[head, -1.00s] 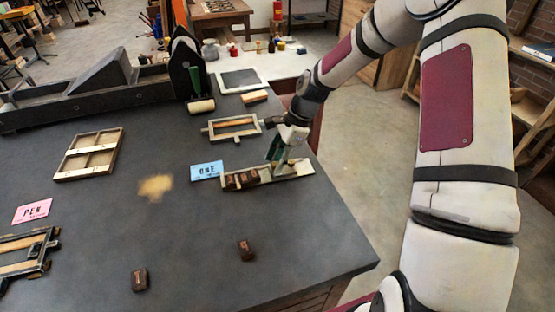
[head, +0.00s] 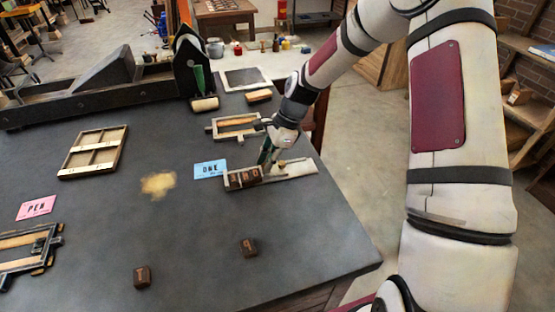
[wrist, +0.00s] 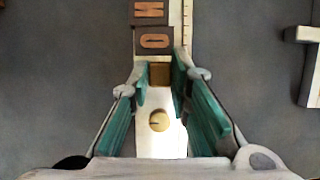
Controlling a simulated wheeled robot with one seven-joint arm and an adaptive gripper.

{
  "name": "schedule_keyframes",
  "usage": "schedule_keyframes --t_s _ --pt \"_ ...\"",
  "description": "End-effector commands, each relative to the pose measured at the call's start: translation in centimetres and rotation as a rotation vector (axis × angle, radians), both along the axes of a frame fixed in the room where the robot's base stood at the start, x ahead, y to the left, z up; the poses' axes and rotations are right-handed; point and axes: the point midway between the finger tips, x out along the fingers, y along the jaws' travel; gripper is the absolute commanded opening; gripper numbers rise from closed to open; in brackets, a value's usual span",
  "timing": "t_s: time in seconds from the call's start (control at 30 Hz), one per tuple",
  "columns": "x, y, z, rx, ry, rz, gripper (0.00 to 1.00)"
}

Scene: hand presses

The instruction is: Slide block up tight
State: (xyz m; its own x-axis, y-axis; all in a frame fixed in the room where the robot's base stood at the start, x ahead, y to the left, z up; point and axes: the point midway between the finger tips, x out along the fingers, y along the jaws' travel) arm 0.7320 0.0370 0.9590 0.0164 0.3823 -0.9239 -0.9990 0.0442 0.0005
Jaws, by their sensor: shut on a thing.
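A pale composing stick (head: 298,170) lies on the dark table beside the blue ONE card (head: 210,170). Its left end holds a row of dark letter blocks (head: 243,177); two of them, with orange letters, show in the wrist view (wrist: 153,42). A small brown slide block (wrist: 160,74) sits against or very close to the nearest letter block; a gap is hard to tell. A round brass knob (wrist: 158,121) is behind it on the stick. My gripper (head: 266,162) reaches down into the stick, its green fingers (wrist: 160,80) shut on the slide block from both sides.
Two loose letter blocks (head: 142,276) (head: 248,246) lie near the table's front. A wooden frame (head: 236,127) lies behind the stick, a divided tray (head: 93,152) at left, and a pink card (head: 37,207) farther left. The table's right edge is close to the stick.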

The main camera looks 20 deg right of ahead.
Motion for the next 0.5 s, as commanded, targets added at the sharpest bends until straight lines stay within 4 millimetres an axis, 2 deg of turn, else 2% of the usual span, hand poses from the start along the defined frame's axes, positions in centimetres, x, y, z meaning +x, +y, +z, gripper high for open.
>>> schedule_keyframes --t_s 0.33,0.37,0.4,0.43,0.5 --pt "0.08 0.53 0.05 0.0 -0.002 -0.004 0.0" --pt "0.08 0.53 0.06 0.0 -0.002 -0.003 0.2" --pt "0.08 0.53 0.06 0.0 -0.002 -0.003 0.29" --pt "0.08 0.53 0.06 0.0 -0.002 -0.003 0.36" --pt "0.07 0.52 0.05 0.0 -0.002 -0.003 0.38"
